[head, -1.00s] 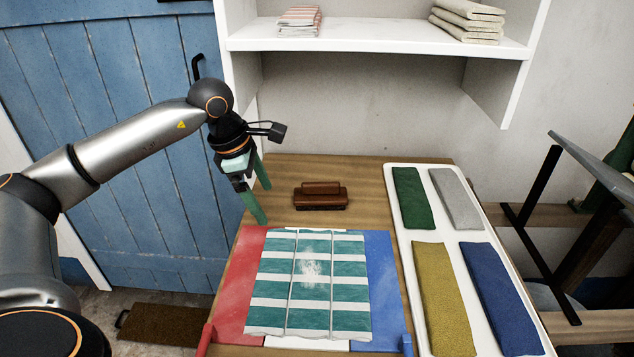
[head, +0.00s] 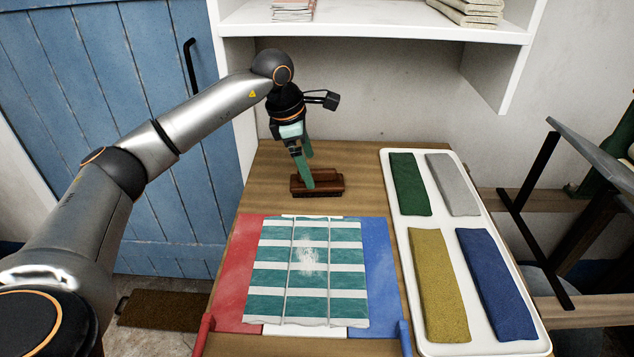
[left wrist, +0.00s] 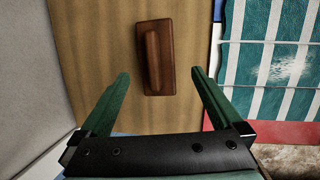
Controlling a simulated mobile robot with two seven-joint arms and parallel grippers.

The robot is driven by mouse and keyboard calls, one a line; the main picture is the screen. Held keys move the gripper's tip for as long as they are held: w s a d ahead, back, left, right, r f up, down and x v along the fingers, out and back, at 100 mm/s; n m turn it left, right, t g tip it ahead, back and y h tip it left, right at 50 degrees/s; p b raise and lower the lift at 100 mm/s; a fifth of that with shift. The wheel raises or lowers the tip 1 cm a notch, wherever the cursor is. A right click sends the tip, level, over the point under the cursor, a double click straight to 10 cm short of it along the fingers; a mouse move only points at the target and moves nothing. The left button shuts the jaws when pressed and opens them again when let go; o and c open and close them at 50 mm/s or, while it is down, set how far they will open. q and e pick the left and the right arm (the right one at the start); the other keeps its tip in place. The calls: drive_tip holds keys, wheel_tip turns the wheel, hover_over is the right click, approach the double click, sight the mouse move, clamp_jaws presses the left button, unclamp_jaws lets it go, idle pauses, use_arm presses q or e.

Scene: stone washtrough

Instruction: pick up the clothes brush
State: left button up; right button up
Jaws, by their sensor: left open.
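The clothes brush (head: 330,184) is brown wood with a raised grip along its top, and it lies on the wooden table behind the striped cloth. In the left wrist view the brush (left wrist: 160,57) lies ahead of the fingertips, between their lines. My left gripper (head: 309,172) is open, its green fingers pointing down over the brush and hiding part of it in the head view. In the left wrist view the fingers of my left gripper (left wrist: 162,74) are spread wide with nothing between them. My right gripper is not in view.
A green-and-white striped cloth (head: 268,255) with a pale powdery patch lies on a red, white and blue board (head: 236,275). A white tray (head: 408,236) with several folded cloths is at the right. A white shelf (head: 375,27) overhangs the back.

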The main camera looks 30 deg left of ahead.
sight(316, 171)
use_arm(q)
drive_tip(key=shift+w+d, duration=0.15)
drive_tip(key=shift+w, duration=0.2)
drive_tip(key=x, duration=0.5)
drive_tip(key=shift+w+f+b, duration=0.1)
drive_tip(key=shift+b, duration=0.2)
drive_tip(key=c, duration=1.5)
drive_tip(key=shift+o, duration=0.2)
wheel_tip(316, 171, up, 4)
drive_tip(key=shift+d+r+p, duration=0.1)
drive_tip(key=shift+d+p, duration=0.1)
drive_tip(key=shift+p, duration=0.15)
drive_tip(key=s+d+r, duration=0.9)
drive_tip(key=d, duration=0.1)
drive_tip(key=shift+s+p, duration=0.3)
drive_tip(key=shift+p, duration=0.1)
